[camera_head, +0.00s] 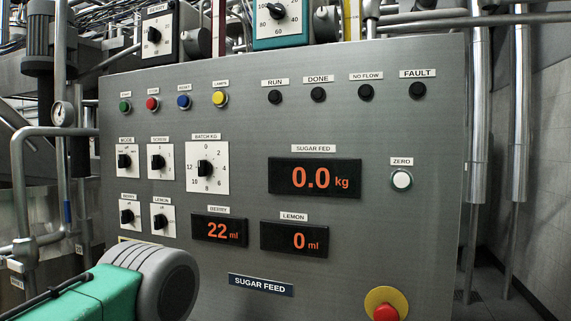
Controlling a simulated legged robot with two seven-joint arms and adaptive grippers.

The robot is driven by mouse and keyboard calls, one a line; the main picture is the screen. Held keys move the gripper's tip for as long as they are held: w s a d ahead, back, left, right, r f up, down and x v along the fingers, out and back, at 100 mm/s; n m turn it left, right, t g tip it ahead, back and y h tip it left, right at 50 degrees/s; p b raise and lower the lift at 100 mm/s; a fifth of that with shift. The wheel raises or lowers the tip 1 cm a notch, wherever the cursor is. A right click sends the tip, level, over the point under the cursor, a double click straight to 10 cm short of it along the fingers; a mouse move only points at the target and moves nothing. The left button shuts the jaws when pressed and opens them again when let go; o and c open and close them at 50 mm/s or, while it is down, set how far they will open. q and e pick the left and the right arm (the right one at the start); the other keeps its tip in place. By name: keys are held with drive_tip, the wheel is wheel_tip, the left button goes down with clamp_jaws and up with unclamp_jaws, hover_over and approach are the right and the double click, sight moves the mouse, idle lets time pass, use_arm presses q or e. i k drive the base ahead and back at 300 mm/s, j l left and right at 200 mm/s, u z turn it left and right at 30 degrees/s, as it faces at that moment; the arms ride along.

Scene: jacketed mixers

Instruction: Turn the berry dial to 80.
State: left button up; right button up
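The sugar feed panel (340,130) faces me. At its lower left is a small white switch plate labelled BERRY (127,214) with a black knob. The BERRY display (220,230) reads 22 ml. Above the panel's top edge, a teal-framed dial (280,20) shows 100, 80 and 60 around a black knob; its top is cut off and its name is not visible. A teal and grey part of my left arm shows at the bottom left. Neither gripper is in view.
The panel also carries a LEMON display (294,240) at 0 ml, a sugar display (315,177) at 0.0 kg, a batch dial (207,167), coloured buttons and a red emergency stop (386,306). Pipes (62,190) stand at the left; the panel's top edge lies before the upper dials.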

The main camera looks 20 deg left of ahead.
sight(155, 34)
drive_tip(key=u, duration=1.25)
